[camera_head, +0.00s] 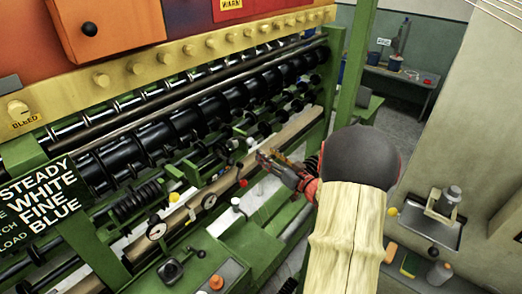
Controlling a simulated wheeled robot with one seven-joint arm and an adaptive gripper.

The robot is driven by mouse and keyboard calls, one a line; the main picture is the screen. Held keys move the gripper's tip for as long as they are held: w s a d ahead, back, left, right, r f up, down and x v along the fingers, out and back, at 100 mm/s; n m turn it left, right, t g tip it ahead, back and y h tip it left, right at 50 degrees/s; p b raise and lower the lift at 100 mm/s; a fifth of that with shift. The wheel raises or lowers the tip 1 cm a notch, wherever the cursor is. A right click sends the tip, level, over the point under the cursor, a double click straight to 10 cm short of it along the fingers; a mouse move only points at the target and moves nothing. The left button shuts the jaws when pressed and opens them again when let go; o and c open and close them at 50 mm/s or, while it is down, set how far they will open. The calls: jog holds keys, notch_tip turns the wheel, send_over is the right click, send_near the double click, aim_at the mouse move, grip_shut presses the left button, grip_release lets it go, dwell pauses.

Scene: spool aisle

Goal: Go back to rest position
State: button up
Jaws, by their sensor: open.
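My gripper (282,167) is in the middle of the head view, at the end of my arm, which reaches in from the lower right. It is red and dark, small in the picture, and open. I see nothing held in it. It is over the front of the green machine (255,240), close to the long wooden rail (217,187). I cannot tell whether it touches the rail.
Black rollers (185,125) run along the machine under a yellow strip of knobs (185,50). A lettered sign (38,215) stands at left. A workbench (400,78) is at the back. Grey floor (400,120) shows behind my arm.

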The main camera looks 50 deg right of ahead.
jog(key=shift+s, duration=0.5)
jog(key=shift+w+a, duration=0.1)
jog(key=w+a+r+g+h, duration=0.2)
jog(key=w+a+r+g, duration=0.15)
jog(key=w+r, duration=0.25)
jog(key=s+a+r+g+h+b, duration=0.1)
jog(key=s+a+r+g, duration=0.15)
jog(key=a, duration=0.65)
jog(key=s+a+f+n+g+y, duration=0.1)
jog(key=s+a+g+y, duration=0.1)
jog(key=s+a, duration=0.8)
jog(key=s+a+f+n+g+y+b, duration=0.1)
jog(key=s+a+n+g+y, duration=0.1)
jog(key=s+a, duration=0.9)
jog(key=a+g+y, duration=0.1)
jog(key=a+g, duration=0.1)
jog(key=a, duration=0.3)
jog(key=shift+s+n, duration=0.3)
